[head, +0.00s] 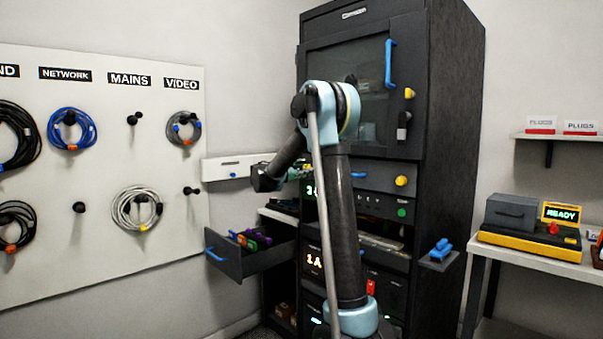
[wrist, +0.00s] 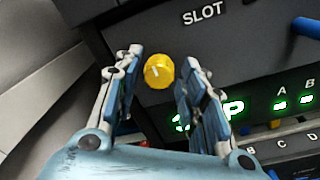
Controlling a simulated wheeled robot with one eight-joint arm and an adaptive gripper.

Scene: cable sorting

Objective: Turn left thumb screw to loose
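The left thumb screw (wrist: 159,71) is a yellow round knob with a pale mark on its face, on a dark panel labelled SLOT (wrist: 205,14). My gripper (wrist: 163,60) is open in the wrist view, with one finger on each side of the knob. Small gaps show between the knob and both fingers. In the head view my gripper (head: 296,172) is at the left edge of the rack, and the left thumb screw is hidden there. Another yellow thumb screw (head: 402,181) shows at the right end of the panel.
A blue handle (head: 352,175) sits on the panel. Green-lit units lie just below. An open drawer (head: 252,250) with coloured items juts out at lower left. A white strip (head: 233,167) on the wall is close to the gripper's left. A glass-fronted door is above.

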